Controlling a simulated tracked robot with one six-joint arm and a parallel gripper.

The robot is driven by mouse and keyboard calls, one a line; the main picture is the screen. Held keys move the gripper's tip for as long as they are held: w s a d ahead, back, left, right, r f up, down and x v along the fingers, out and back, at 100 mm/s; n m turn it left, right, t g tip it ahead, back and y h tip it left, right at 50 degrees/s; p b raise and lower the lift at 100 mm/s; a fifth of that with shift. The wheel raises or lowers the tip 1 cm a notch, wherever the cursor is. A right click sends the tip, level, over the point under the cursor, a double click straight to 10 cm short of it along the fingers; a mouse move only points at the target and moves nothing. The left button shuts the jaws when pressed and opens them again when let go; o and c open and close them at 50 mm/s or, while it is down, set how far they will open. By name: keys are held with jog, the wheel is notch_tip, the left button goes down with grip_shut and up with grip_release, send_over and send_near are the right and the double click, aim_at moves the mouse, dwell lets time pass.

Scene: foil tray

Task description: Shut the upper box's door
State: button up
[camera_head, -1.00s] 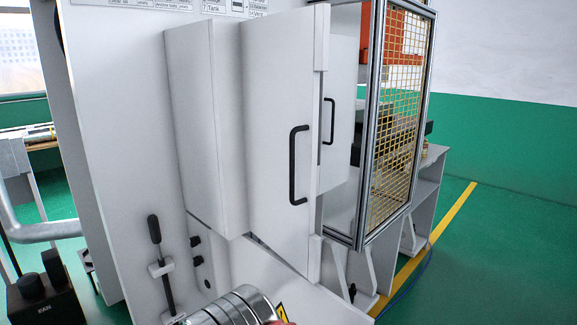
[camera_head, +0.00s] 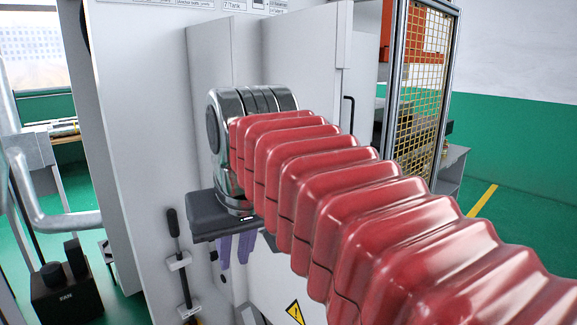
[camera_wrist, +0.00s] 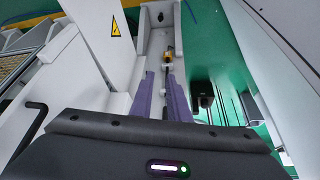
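The white upper box (camera_head: 212,65) is on the machine's front, partly behind my arm. A tall white door panel (camera_head: 305,50) stands on its right; my arm covers its lower part. I cannot tell how far ajar it is. A black bar handle (camera_head: 348,115) shows on a panel farther right. My gripper (camera_head: 233,262) hangs below my dark wrist, left of the door, its purple fingers pointing down. In the wrist view my gripper (camera_wrist: 161,82) has its fingers apart with nothing between them. A black bar handle (camera_wrist: 30,125) shows at the left there.
A black lever (camera_head: 178,250) is on the machine front at lower left. A metal-framed yellow mesh guard (camera_head: 425,90) stands at the right. A grey bent pipe (camera_head: 45,200) and a black control box (camera_head: 65,290) are at the far left. Green floor is open at the right.

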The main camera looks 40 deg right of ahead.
jog(key=s+d+r+m, duration=0.1)
jog(key=d+r, duration=0.3)
jog(key=r, duration=0.4)
jog(key=s+d+r+m+g+h, duration=0.1)
jog(key=d+r, duration=0.3)
jog(key=r, duration=0.4)
jog(key=s+d+r+m, duration=0.2)
jog(key=d+r+m, duration=0.1)
jog(key=r, duration=0.4)
jog(key=shift+s+d+r+g+h, duration=0.3)
jog(key=shift+s+d+r, duration=0.1)
jog(key=shift+d, duration=0.5)
jog(key=shift+f, duration=0.15)
jog(key=shift+x, duration=6.8)
jog(key=shift+w, duration=0.1)
grip_shut()
